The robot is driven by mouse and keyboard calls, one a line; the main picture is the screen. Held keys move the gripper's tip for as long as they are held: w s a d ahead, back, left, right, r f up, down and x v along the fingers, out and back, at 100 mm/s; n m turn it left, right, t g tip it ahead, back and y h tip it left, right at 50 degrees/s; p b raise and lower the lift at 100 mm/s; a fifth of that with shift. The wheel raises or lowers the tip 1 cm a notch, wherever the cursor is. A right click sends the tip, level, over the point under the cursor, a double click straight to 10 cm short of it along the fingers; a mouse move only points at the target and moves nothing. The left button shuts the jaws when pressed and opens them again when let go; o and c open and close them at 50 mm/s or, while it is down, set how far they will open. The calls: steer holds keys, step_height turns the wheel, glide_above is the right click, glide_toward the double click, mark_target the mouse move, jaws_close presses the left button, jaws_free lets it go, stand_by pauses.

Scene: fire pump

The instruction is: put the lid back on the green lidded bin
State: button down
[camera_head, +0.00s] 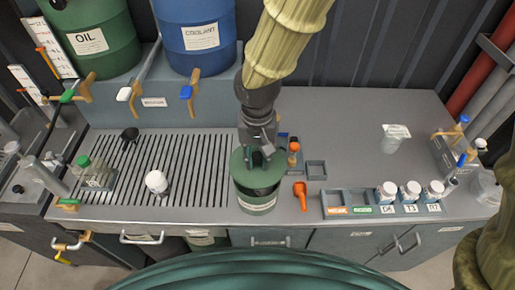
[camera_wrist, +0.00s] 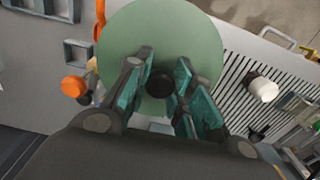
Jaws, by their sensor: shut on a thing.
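The green lidded bin (camera_head: 257,203) stands near the front edge of the counter, right of the slatted drain area, with a pale label on its front. Its green lid (camera_head: 240,165) is tilted above the bin's mouth, leaving a dark opening visible at the front and right. My gripper (camera_head: 262,160) is shut on the lid's dark knob. In the wrist view my gripper (camera_wrist: 161,88) has its fingers on both sides of the black knob, and the round lid (camera_wrist: 160,35) fills the upper middle. The lid hides the bin there.
An orange scoop-like tool (camera_head: 300,194) lies just right of the bin. An orange-topped item (camera_head: 293,148) stands behind it. The back-right counter is mostly clear.

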mark_target(257, 165)
steer(key=shift+s+f, duration=0.1)
steer(key=shift+f, duration=0.3)
steer(key=w+f+b, duration=0.2)
steer(key=f, duration=0.1)
steer(key=shift+w, duration=0.15)
steer(key=shift+s+f+b, duration=0.5)
steer(key=shift+s+b, duration=0.15)
steer(key=shift+s, duration=0.05)
steer(key=shift+w+f, duration=0.4)
steer(key=shift+f, duration=0.35)
steer(key=shift+s+r, duration=0.1)
steer(key=shift+s, duration=0.15)
steer(key=shift+w, duration=0.15)
steer(key=shift+f+p, duration=0.2)
steer(key=shift+p, duration=0.25)
stand_by(1.3)
